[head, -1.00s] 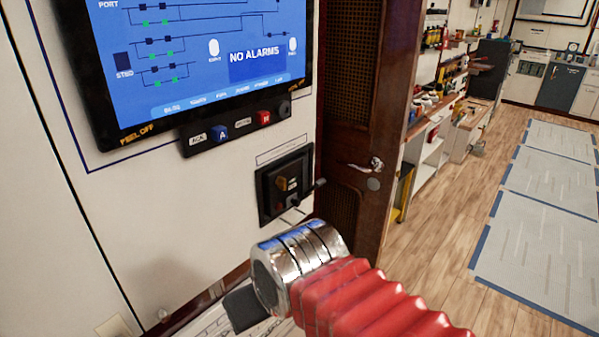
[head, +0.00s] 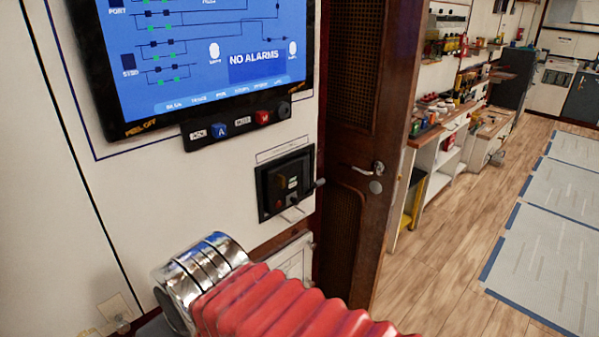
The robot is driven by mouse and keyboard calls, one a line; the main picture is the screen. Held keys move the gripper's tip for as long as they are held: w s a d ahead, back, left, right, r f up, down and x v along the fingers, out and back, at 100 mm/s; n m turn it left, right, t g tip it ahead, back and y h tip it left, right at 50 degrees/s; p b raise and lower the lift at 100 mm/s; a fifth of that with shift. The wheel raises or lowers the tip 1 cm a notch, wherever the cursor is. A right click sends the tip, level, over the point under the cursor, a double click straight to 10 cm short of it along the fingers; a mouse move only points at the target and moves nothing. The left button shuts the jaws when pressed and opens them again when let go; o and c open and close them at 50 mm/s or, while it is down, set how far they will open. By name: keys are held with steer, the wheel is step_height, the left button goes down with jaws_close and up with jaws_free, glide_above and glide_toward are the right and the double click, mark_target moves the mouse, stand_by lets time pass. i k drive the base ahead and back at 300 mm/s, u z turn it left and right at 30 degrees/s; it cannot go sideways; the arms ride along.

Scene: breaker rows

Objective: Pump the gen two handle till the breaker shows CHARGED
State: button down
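A black breaker unit (head: 286,188) is set in the white wall below the screen, left of the wooden door. A short lever with a dark knob (head: 320,183) sticks out at its right side; I cannot tell whether this is the gen two handle. The unit's small indicator windows are too small to read, so its charge state is unclear. My arm's chrome wrist (head: 203,272) is low in front of the wall, below and left of the breaker and apart from it. A dark part shows beyond the wrist at the bottom edge, but my gripper's fingers cannot be made out.
A wall screen (head: 205,55) reads NO ALARMS; a black button strip (head: 238,124) with blue and red buttons sits under it. The wooden door (head: 357,150) with a lever handle stands close right of the breaker. Shelves and open wooden floor (head: 440,250) lie farther right.

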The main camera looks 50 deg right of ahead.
mark_target(321, 182)
steer(key=u, duration=0.75)
steer(key=k, duration=1)
steer(key=z, duration=1)
steer(key=i, duration=1)
steer(key=z, duration=0.05)
